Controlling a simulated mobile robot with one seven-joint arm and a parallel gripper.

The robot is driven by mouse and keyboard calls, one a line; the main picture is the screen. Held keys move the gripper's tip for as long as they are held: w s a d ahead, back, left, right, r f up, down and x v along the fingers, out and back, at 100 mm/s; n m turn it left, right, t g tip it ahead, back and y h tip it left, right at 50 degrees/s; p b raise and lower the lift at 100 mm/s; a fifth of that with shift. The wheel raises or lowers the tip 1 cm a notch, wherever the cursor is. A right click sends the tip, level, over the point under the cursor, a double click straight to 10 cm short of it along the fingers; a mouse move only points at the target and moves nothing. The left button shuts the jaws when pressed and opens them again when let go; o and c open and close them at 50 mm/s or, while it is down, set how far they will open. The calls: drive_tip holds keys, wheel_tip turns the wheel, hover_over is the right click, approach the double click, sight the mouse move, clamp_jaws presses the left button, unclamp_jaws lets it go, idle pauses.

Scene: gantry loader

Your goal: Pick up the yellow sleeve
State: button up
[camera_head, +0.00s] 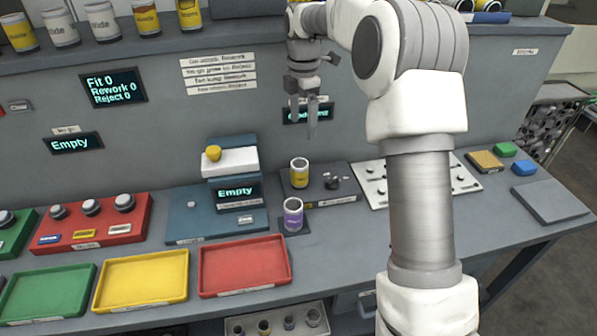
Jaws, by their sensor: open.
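A short cylinder with a yellow band (299,174), the likely yellow sleeve, stands upright on a dark fixture plate near the middle of the bench. Its top is open and pale-rimmed. A similar cylinder with a purple band (293,216) stands in front of it, nearer to me. My gripper (304,123) is open and empty, with its fingers pointing down. In the picture it appears above the yellow-banded cylinder and apart from it. How far it is in depth I cannot tell.
Red (243,291), yellow (141,303) and green (46,318) trays lie along the front left. A blue device with a white block (230,162) stands left of the cylinders. A white perforated plate (375,193) is at right, partly behind my arm. Several cans, some yellow-labelled, stand on the upper shelf.

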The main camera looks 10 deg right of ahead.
sight(299, 173)
drive_tip(key=shift+n, duration=0.3)
drive_tip(key=f, duration=1.2)
drive_tip(key=shift+w+f+b, duration=0.15)
drive_tip(key=shift+w+b, duration=0.15)
drive_tip(key=shift+w+a+f, duration=0.1)
drive_tip(key=shift+a+f, duration=0.05)
drive_tip(key=shift+f, duration=1.4)
drive_tip(key=shift+w+a+f, duration=0.1)
drive_tip(key=shift+a+f, duration=0.05)
drive_tip(key=shift+f, duration=1.35)
drive_tip(key=shift+r, duration=0.1)
clamp_jaws()
